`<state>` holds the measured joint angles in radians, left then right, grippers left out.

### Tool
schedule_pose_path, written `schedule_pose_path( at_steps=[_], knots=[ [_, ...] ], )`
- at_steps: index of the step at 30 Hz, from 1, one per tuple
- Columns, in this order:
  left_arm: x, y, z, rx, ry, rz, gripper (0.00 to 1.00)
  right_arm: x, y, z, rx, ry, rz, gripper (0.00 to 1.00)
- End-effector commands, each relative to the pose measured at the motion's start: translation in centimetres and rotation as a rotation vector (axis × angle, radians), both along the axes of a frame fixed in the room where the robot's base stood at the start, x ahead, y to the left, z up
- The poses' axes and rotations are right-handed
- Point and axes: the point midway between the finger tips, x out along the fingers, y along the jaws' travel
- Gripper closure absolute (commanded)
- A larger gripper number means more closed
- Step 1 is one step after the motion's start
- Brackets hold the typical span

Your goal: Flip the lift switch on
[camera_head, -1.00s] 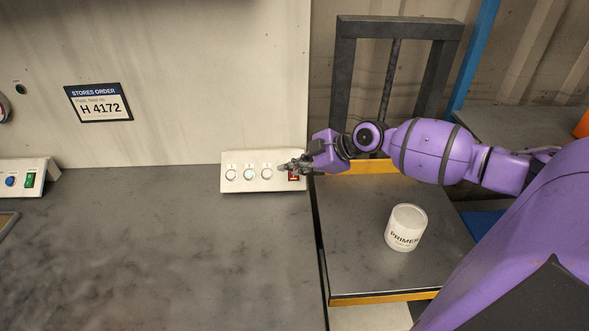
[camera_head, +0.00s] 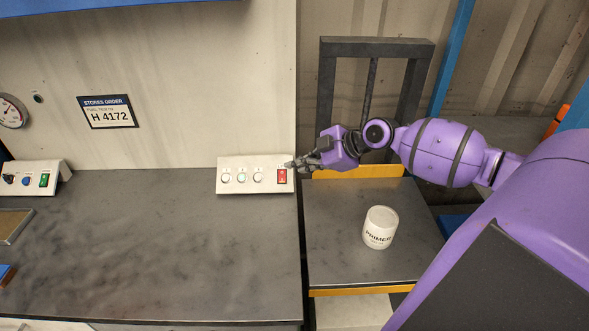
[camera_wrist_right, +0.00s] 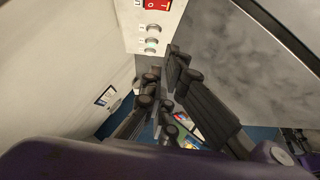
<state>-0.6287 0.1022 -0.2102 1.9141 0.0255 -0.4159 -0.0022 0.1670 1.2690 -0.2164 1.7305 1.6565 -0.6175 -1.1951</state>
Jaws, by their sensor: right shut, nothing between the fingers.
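The lift switch (camera_head: 282,177) is a red rocker at the right end of a light sloped control box (camera_head: 222,187), beside three round buttons, one lit greenish. My right gripper (camera_head: 290,164) is shut and empty, its fingertips at the upper right edge of the switch in the head view. I cannot tell whether they touch it. In the right wrist view the red switch (camera_wrist_right: 156,4) shows at the top edge, partly cut off, with the shut right gripper (camera_wrist_right: 168,88) below it. My left gripper is not in view.
A white primer tin (camera_head: 380,228) stands on the grey lift platform (camera_head: 335,262) with a yellow edge, right of the bench (camera_head: 150,260). A dark lift frame (camera_head: 326,100) stands behind. Another control box (camera_head: 45,168) with a green switch is at the left. The bench middle is clear.

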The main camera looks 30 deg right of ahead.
Motion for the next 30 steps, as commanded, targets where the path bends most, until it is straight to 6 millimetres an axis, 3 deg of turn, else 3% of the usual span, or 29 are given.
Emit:
schedule_pose_path(
  at_steps=[7, 30],
  knots=[
    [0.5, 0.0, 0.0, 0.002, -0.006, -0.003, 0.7, -1.9, -0.8, 0.3, 0.0, 0.013, 0.0, 1.0],
    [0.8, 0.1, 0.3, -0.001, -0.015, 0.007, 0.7, -1.9, -0.8, 0.5, 0.0, 0.011, 0.001, 1.0]
  ],
)
